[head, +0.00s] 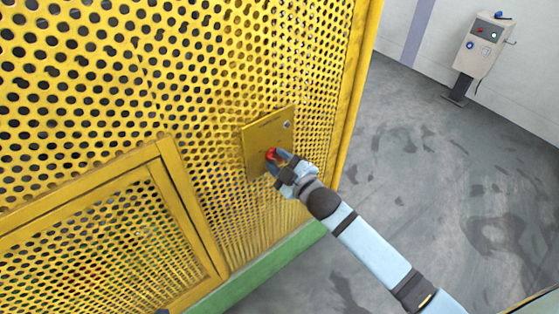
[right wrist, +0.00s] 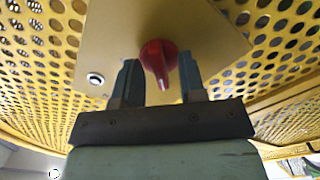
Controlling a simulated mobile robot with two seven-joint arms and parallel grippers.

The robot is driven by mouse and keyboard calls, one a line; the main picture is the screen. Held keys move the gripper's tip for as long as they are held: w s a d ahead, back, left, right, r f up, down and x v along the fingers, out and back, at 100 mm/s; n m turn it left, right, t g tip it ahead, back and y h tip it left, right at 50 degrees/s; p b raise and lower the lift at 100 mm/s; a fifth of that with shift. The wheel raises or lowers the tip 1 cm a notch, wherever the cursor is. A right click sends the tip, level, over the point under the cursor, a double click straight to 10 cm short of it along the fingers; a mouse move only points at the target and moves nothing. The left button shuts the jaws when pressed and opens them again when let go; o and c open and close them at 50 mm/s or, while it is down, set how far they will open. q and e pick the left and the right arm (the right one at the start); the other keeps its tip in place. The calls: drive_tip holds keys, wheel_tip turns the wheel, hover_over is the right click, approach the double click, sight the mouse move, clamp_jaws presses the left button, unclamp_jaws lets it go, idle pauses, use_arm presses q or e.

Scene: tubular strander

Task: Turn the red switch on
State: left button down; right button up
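The red switch (head: 271,154) is a rotary knob on a yellow panel (head: 254,135) fixed to the perforated yellow guard. In the right wrist view the red switch (right wrist: 159,60) has a pale pointer mark at its lower end, and the panel (right wrist: 215,35) lies behind it. My right gripper (head: 275,161) is at the panel. In the right wrist view its fingers (right wrist: 160,80) stand open on both sides of the knob, with a visible gap on each side. My left gripper is not clearly in view.
A small round lock or button (right wrist: 95,79) sits on the same panel. The perforated yellow guard (head: 80,80) fills the left, with a framed door (head: 165,165) and green base (head: 265,265). A grey control pedestal (head: 480,45) stands far right. The grey floor (head: 430,160) between is clear.

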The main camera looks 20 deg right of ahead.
drive_tip(key=c, duration=0.6)
clamp_jaws()
